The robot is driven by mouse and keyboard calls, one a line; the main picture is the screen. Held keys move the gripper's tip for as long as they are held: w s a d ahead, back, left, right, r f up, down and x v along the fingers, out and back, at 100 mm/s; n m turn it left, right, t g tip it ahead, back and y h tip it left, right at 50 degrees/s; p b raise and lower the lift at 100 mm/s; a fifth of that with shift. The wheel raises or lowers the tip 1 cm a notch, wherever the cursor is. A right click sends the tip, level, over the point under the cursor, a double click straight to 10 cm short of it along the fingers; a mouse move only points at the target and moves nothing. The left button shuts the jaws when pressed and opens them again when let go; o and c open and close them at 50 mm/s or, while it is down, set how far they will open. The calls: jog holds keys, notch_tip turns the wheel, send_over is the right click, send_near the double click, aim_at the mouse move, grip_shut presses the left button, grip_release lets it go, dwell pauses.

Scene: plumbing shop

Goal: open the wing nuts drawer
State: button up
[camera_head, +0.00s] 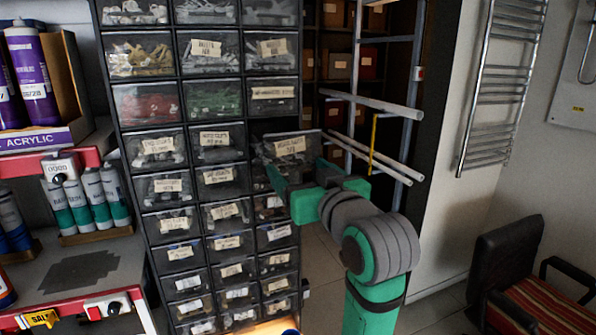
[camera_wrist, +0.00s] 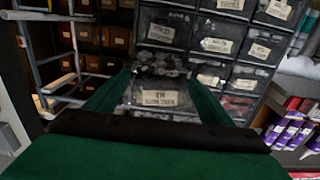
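A dark drawer with a cream label (camera_head: 290,146) stands out from the right column of the drawer cabinet in the head view; the label's small print is hard to read, but seems to include "nuts". In the wrist view this drawer (camera_wrist: 155,98) is in the middle, with grey metal pieces visible inside behind its front. My green gripper (camera_head: 298,178) is at the drawer's front, partly covering its lower part. In the wrist view its fingers (camera_wrist: 158,80) are spread wide, one on each side of the drawer front. Whether they touch its sides is unclear.
The cabinet (camera_head: 182,82) holds several other labelled drawers around this one. Horizontal pipes (camera_head: 372,104) stick out just to the right of the gripper. A counter (camera_head: 85,270) with tubes stands at left, and a chair (camera_head: 530,275) at lower right. Floor between is open.

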jog(key=v, duration=1)
jog(key=shift+s, duration=0.4)
notch_tip(320, 180, down, 29)
jog(key=w+m+h, duration=0.2)
jog(key=m+h, duration=0.1)
jog(key=m, duration=0.3)
jog(key=s+a+f+m+h, duration=0.15)
jog(key=s+f, duration=0.35)
jog(key=f, duration=0.5)
jog(key=s+a+f+g+h, duration=0.1)
jog(key=s+a+f+h, duration=0.15)
jog(key=s+f, duration=1.05)
jog(key=s+a+n+y, duration=0.1)
jog(key=s+a+n, duration=0.2)
jog(key=s, duration=1.7)
jog(key=shift+a+r+n+g, duration=0.25)
jog(key=shift+n+g, duration=0.15)
jog(key=shift+n, duration=0.05)
